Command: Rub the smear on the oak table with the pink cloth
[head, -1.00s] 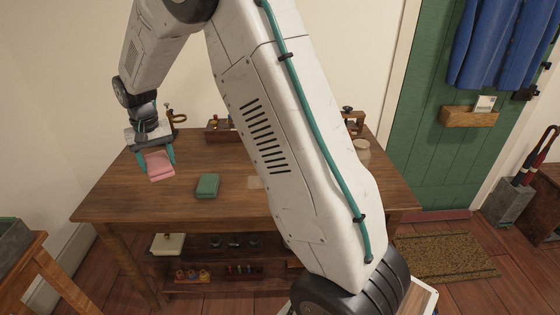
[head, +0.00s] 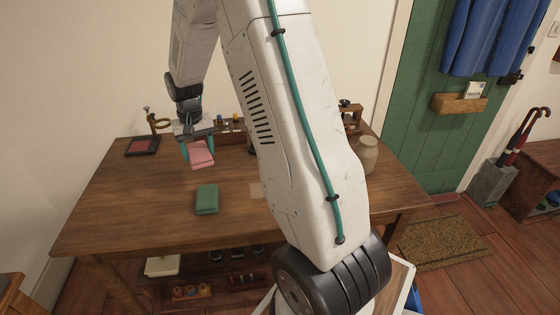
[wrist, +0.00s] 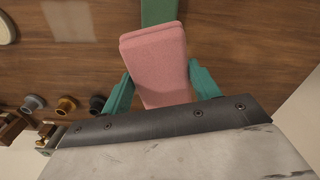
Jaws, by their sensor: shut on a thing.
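My gripper (head: 199,150) is shut on the folded pink cloth (head: 201,158), above the back left part of the oak table (head: 130,200). In the wrist view the pink cloth (wrist: 155,55) sits between the two teal fingers of my gripper (wrist: 160,85) and sticks out past them. I cannot tell how high it is above the wood. A pale patch (head: 257,190), which may be the smear, shows on the table beside my arm; my arm may hide part of it.
A folded green cloth (head: 207,199) lies in front of the pink cloth. A red and black pad (head: 142,146) and a brass clamp (head: 158,124) are at the back left. A jar (head: 367,155) stands at the right. The table's left front is clear.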

